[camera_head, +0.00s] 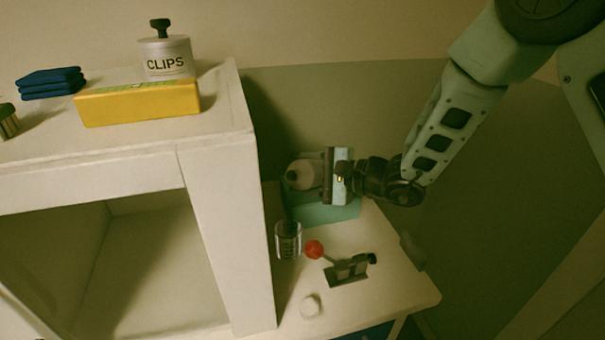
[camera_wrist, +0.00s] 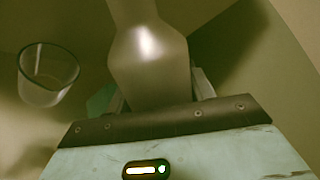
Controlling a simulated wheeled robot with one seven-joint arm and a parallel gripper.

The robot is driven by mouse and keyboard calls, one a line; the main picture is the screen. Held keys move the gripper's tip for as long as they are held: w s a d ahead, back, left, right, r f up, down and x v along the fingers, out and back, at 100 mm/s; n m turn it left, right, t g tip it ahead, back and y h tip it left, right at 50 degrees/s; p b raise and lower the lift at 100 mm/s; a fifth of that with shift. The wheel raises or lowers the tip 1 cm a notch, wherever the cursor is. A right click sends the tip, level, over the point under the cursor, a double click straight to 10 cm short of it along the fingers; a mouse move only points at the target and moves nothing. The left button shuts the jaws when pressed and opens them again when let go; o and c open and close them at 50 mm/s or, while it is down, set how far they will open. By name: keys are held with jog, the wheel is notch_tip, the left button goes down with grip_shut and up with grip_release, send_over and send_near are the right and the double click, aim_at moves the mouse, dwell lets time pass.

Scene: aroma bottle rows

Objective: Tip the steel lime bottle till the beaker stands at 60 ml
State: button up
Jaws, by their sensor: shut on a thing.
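The steel bottle (camera_head: 303,174) is in my gripper (camera_head: 326,174), lying over well away from upright, with its dark mouth facing left in the head view. In the wrist view the bottle (camera_wrist: 150,62) sits between the fingers of my gripper (camera_wrist: 157,98), its neck towards the top edge. The clear glass beaker (camera_head: 288,241) stands below and slightly left of the bottle's mouth. A dark strip shows between mouth and beaker; I cannot tell whether it is liquid or shadow. The beaker (camera_wrist: 47,76) looks clear in the wrist view. Its level and the bottle's label are unreadable.
A teal block or mat (camera_head: 325,212) lies under the bottle. A toggle clamp with a red knob (camera_head: 314,249) stands right of the beaker, and a small white piece (camera_head: 310,306) lies in front. The white cabinet (camera_head: 228,220) rises close on the left, with a CLIPS tub (camera_head: 166,58) on top.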

jog(key=shift+w+d+r+n+b, duration=0.15)
jog(key=shift+n+b, duration=0.55)
jog(key=shift+b, duration=1)
dwell(0.7)
jog(key=shift+b, duration=0.4)
jog(key=shift+r+b, duration=0.1)
jog(key=shift+b, duration=2.25)
dwell(2.8)
